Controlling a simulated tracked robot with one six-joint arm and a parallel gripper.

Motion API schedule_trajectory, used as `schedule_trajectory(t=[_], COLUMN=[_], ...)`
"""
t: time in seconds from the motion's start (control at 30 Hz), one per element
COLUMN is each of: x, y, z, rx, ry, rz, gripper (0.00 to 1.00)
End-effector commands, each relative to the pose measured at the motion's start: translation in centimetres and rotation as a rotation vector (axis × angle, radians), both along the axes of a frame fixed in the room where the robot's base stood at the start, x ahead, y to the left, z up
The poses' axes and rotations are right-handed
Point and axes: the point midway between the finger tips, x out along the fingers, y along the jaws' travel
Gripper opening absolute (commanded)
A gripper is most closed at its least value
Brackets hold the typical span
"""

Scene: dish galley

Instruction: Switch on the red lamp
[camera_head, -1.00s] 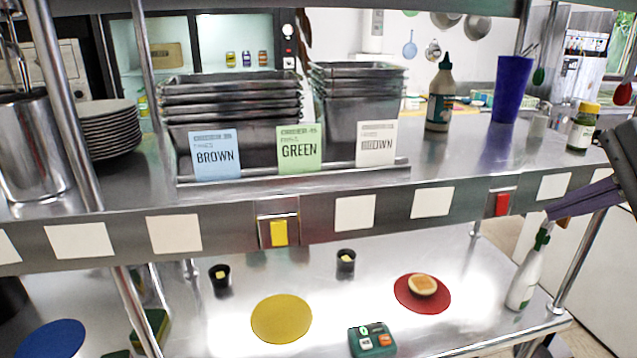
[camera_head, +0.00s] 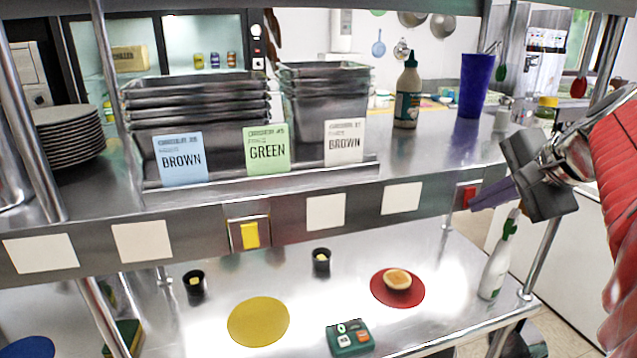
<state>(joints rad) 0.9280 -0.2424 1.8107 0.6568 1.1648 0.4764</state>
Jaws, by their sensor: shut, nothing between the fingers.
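A red switch (camera_head: 466,196) in a metal frame sits on the front edge of the upper steel shelf, right of centre. No lamp body can be made out. A round red mat (camera_head: 412,301) with a bun on it lies on the lower shelf below the switch. My gripper (camera_head: 474,207) comes in from the right, its purple fingers shut and empty. Their tips point left and appear close to the switch, overlapping its right side in the picture. I cannot tell whether they touch it.
A yellow switch (camera_head: 250,235) is further left on the same edge, above a yellow mat (camera_head: 258,321). A spray bottle (camera_head: 495,262) stands below my gripper. A purple cup (camera_head: 474,84) and a sauce bottle (camera_head: 407,95) stand on the upper shelf.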

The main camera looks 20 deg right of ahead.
Motion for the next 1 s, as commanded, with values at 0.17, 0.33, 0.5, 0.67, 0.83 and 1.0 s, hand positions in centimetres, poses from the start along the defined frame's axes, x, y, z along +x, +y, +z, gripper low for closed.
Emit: schedule_trajectory(t=[0.17, 0.33, 0.5, 0.67, 0.83, 1.0], x=[0.0, 0.6, 0.6, 0.6, 0.6, 0.7], y=[0.0, 0.0, 0.0, 0.0, 0.0, 0.0], z=[0.0, -0.9, -1.1, -1.1, -0.8, 0.0], rx=[0.000, 0.001, 0.002, 0.004, 0.004, 0.002], ry=[0.000, 0.001, 0.001, 0.001, 0.001, -0.004], rz=[0.000, 0.000, 0.001, 0.001, 0.001, 0.000], gripper=[0.00, 0.00, 0.00, 0.00, 0.00, 0.00])
